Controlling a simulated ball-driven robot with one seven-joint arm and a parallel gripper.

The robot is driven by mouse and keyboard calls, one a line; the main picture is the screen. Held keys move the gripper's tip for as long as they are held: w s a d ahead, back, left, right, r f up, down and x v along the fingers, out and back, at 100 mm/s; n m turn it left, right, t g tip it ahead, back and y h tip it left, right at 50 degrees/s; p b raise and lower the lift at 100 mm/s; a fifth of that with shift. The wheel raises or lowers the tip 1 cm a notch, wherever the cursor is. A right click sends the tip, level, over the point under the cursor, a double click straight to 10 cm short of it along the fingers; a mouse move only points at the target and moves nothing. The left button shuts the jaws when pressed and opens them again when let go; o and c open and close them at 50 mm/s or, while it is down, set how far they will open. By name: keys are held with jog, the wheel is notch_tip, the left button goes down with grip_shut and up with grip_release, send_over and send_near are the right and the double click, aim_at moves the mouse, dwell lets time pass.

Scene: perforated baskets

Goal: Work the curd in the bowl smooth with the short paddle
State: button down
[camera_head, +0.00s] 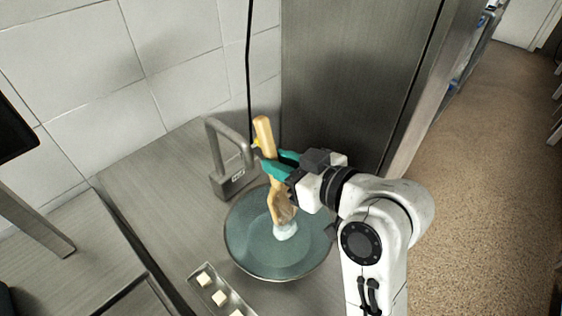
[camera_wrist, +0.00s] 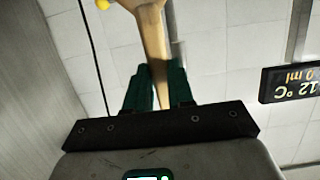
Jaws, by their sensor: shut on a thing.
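The short wooden paddle (camera_head: 264,133) stands tilted in my gripper (camera_head: 269,160), its handle end up and its lower end down in the bowl. The teal fingers are shut on the handle; the wrist view also shows the paddle (camera_wrist: 152,38) between the fingertips (camera_wrist: 158,80). The wide blue-green bowl (camera_head: 246,240) sits on the metal counter. White curd (camera_head: 286,231) shows at the paddle's lower end, near the bowl's middle. My arm covers part of the bowl's right side. I cannot tell how smooth the curd is.
A grey metal block with a looped bar (camera_head: 232,184) stands close behind the bowl. A narrow tray with pale cubes (camera_head: 220,298) lies in front left of it. A steel cabinet (camera_head: 345,80) rises behind. A dark display (camera_wrist: 290,82) shows in the wrist view.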

jog(key=shift+s+a+f, duration=0.15)
jog(key=shift+s+a, duration=0.35)
jog(key=shift+s, duration=0.3)
jog(key=shift+w, duration=0.1)
jog(key=shift+w+d+p, duration=0.3)
jog(key=shift+w+d, duration=0.25)
jog(key=shift+w, duration=0.05)
jog(key=shift+s+a+r+p, duration=0.15)
jog(key=shift+s+r+p, duration=0.05)
jog(key=shift+r+p, duration=0.1)
jog(key=shift+w, duration=0.1)
jog(key=shift+w+d+f, duration=0.15)
jog(key=shift+w+d, duration=0.4)
jog(key=shift+w, duration=0.1)
